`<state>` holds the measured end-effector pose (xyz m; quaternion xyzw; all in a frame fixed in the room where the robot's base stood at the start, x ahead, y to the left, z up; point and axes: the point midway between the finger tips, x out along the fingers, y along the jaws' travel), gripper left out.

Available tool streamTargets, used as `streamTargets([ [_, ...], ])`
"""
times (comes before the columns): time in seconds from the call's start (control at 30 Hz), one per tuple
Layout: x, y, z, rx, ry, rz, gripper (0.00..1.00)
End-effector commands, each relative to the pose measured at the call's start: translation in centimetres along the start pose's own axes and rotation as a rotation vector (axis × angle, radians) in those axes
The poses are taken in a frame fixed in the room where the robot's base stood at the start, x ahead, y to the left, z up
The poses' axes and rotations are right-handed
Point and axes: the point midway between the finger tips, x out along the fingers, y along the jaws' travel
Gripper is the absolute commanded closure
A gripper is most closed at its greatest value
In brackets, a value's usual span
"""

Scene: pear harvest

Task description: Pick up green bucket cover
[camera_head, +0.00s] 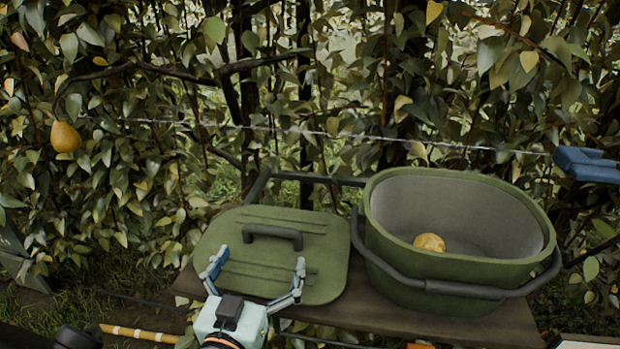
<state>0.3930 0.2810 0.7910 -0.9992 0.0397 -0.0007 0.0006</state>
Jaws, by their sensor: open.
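The green bucket cover (325,232) lies flat on the left part of a brown board, with a dark raised handle (272,233) on its upper half. My gripper (254,270) is in front of the cover's near edge in the picture, its two blue-tipped fingers spread wide. The fingertips overlap the cover below the handle, and nothing is between them. I cannot tell whether they touch the cover. The green bucket (450,268) stands open to the right of the cover, with a dark carrying handle around its front.
A yellow pear (429,242) lies inside the bucket. Another pear (66,137) hangs from a branch at the left. The brown board (400,318) holds cover and bucket. A blue object (586,165) is at the right edge. Dense foliage and a wire stand behind.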

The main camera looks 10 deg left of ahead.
Motion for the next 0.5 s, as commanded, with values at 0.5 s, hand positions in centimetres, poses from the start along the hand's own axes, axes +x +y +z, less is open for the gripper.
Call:
streamTargets([
  [0.5,6.0,-0.1,0.2,0.0,0.0,0.002,0.0],
])
